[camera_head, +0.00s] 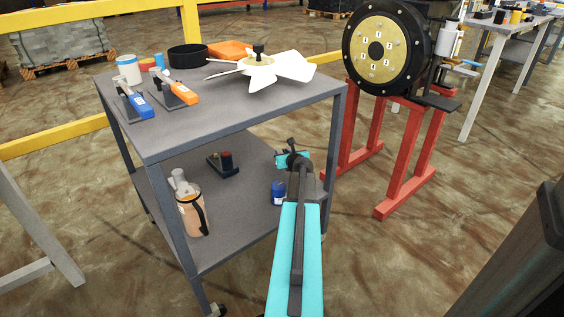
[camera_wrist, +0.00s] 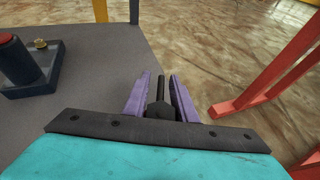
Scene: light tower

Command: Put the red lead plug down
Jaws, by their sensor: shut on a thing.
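My gripper (camera_wrist: 160,85) has purple fingers closed around a dark plug-like piece (camera_wrist: 160,107) with a thinner tip. No red shows on this piece, so I cannot tell whether it is the red lead plug. In the head view my gripper (camera_head: 290,147) is at the right side of the grey cart, near its lower shelf. The lower part of the held piece is hidden by my wrist. A dark holder (camera_wrist: 38,85) with a red-topped cylinder (camera_wrist: 14,60) and a small brass piece (camera_wrist: 41,44) sits on the shelf, left of my gripper and apart from it.
The grey cart (camera_head: 160,150) carries a white fan (camera_head: 278,70), tools and pots on top. A tan bottle (camera_head: 192,212) and a blue jar (camera_head: 278,192) stand on its lower shelf. Red stand legs (camera_head: 410,165) are close on the right. Cart post (camera_wrist: 134,10) is ahead.

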